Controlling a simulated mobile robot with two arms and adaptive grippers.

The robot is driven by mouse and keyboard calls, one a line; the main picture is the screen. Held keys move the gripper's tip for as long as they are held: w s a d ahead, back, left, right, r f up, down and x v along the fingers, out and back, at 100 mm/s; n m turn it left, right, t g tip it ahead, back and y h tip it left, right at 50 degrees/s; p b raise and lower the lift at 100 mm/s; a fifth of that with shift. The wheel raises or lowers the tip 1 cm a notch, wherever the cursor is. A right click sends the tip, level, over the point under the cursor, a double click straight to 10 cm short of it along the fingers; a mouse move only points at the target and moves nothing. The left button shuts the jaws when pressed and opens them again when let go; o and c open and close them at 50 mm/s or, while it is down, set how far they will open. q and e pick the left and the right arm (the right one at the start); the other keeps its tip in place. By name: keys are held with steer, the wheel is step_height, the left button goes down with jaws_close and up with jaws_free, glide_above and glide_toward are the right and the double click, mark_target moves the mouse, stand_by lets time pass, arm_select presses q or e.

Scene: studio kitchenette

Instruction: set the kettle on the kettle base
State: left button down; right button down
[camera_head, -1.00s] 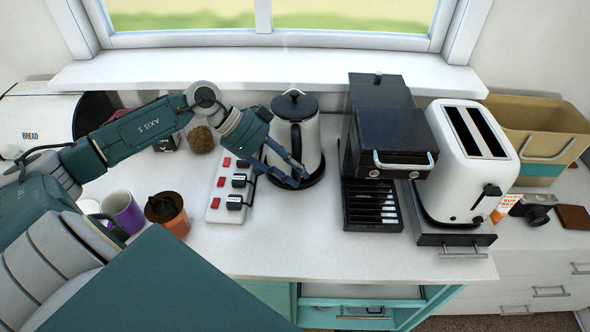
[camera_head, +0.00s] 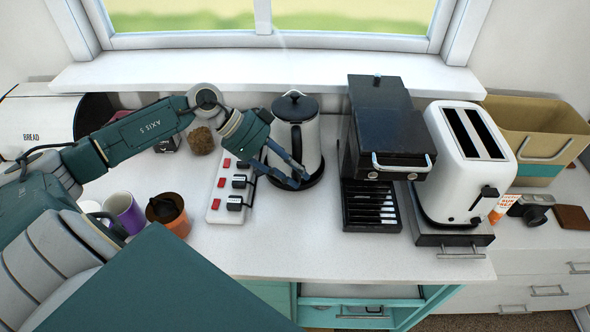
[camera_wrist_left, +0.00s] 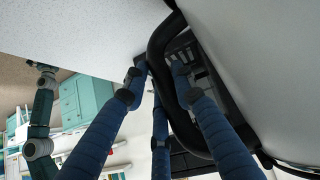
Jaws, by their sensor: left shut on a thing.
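The kettle (camera_head: 309,140), pale with a black lid and black handle, stands upright by the window sill. The black kettle base (camera_head: 315,178) shows as a dark disc under its lower edge; I cannot tell whether a gap is left between them. My left gripper (camera_head: 298,175) is shut on the kettle's handle, at its near left side. In the left wrist view the black handle (camera_wrist_left: 158,45) runs between my blue fingers, beside the pale kettle body (camera_wrist_left: 250,60). My right gripper (camera_wrist_left: 40,68) is small and far off there; its jaws are unclear.
A power strip (camera_head: 226,195) with red switches lies left of the kettle. A black coffee machine (camera_head: 385,130) stands close on its right, with a white toaster (camera_head: 465,165) beyond. Purple (camera_head: 125,212) and orange (camera_head: 175,222) cups stand at left. The front middle counter is clear.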

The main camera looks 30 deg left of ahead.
arm_select(q)
steer(key=shift+w+r+p, duration=0.1)
steer(key=shift+r+p, duration=0.05)
steer(key=shift+p, duration=0.25)
stand_by(0.6)
steer(key=shift+f, duration=0.5)
stand_by(0.4)
steer(key=c, duration=1.7)
jaws_free()
steer(key=shift+o, duration=0.2)
steer(key=shift+s+f, duration=0.25)
steer(key=p+v, duration=0.8)
steer(key=v, duration=0.3)
